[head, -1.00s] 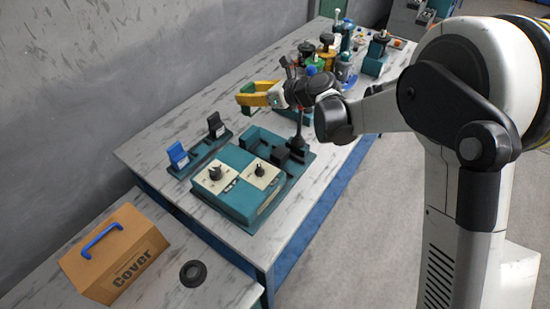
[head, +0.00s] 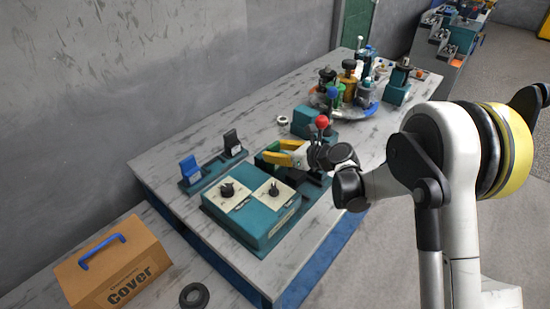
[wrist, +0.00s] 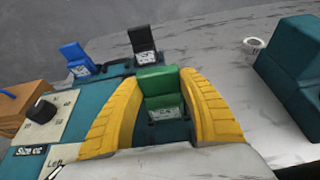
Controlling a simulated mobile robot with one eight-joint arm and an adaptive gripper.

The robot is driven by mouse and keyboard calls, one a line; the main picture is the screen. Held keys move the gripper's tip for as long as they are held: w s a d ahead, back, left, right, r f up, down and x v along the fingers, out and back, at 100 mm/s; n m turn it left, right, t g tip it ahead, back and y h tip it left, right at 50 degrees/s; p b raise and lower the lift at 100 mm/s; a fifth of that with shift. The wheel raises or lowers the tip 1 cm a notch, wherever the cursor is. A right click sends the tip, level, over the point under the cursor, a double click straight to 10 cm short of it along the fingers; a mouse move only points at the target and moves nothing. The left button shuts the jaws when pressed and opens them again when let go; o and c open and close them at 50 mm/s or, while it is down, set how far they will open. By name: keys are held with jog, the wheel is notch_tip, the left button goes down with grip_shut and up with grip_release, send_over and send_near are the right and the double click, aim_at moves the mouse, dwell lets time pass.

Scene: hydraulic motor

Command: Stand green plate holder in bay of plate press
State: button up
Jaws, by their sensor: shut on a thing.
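The green plate holder (wrist: 158,92) is upright between the yellow fingers of my gripper (wrist: 160,115) in the wrist view, with a pale label low on its face. In the head view, my gripper (head: 282,153) is at the back part of the teal plate press (head: 258,232), behind its two dials. The holder is mostly hidden there. My gripper is shut on the holder. Teal surface lies around and below it in the wrist view. I cannot tell whether its foot touches the bay, as the fingers hide the bay's edges.
A blue holder (head: 190,168) and a black holder (head: 232,143) stand on a teal rack to the left. A red knob (head: 322,121) is close to my wrist. A teal block (head: 304,122) and a carousel of parts (head: 340,110) stand behind. A cover box (head: 115,268) is at front left.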

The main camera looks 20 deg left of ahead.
jog(key=shift+f, duration=0.85)
jog(key=shift+f, duration=0.1)
jog(key=o, duration=1.1)
